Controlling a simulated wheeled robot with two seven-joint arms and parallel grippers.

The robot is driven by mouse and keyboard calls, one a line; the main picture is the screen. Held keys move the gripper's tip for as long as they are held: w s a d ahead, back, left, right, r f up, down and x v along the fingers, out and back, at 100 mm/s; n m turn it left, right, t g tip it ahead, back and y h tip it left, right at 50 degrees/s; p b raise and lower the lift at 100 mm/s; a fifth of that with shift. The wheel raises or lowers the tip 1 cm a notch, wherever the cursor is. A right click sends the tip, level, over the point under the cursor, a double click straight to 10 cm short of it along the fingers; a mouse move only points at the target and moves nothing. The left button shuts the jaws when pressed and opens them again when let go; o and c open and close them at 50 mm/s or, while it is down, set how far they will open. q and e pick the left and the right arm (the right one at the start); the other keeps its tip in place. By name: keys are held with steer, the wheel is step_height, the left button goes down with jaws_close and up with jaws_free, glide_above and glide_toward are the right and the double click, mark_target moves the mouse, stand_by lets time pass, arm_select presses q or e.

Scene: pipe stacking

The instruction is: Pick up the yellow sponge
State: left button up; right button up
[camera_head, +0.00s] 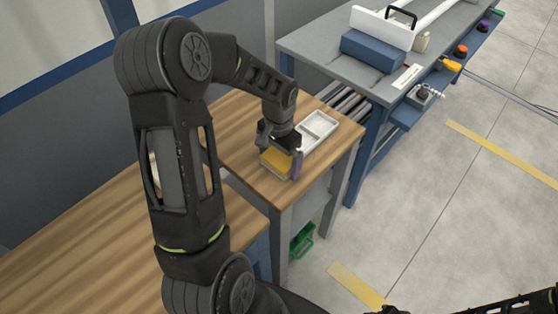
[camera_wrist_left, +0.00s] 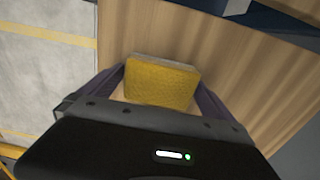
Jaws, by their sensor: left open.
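The yellow sponge (camera_head: 276,160) lies on the wooden table near its right end in the head view. It also shows in the left wrist view (camera_wrist_left: 160,84), yellow with a pale strip along its far edge. My left gripper (camera_head: 280,163) is right at the sponge, pointing down, with its fingers on either side of it. In the left wrist view the open fingers (camera_wrist_left: 160,92) flank the sponge, and narrow gaps seem to show beside it. Part of the sponge is hidden by the gripper. My right gripper is not in view; only a dark arm piece shows at the bottom right.
A white tray (camera_head: 318,131) lies on the wooden table (camera_head: 235,125) just beyond the gripper. A grey workbench (camera_head: 330,50) with a blue box (camera_head: 375,52) stands at the back right. A green crate (camera_head: 302,241) sits below the table. Open floor lies to the right.

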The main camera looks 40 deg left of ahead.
arm_select(q)
steer(key=shift+c, duration=0.4)
steer(key=c, duration=1.1)
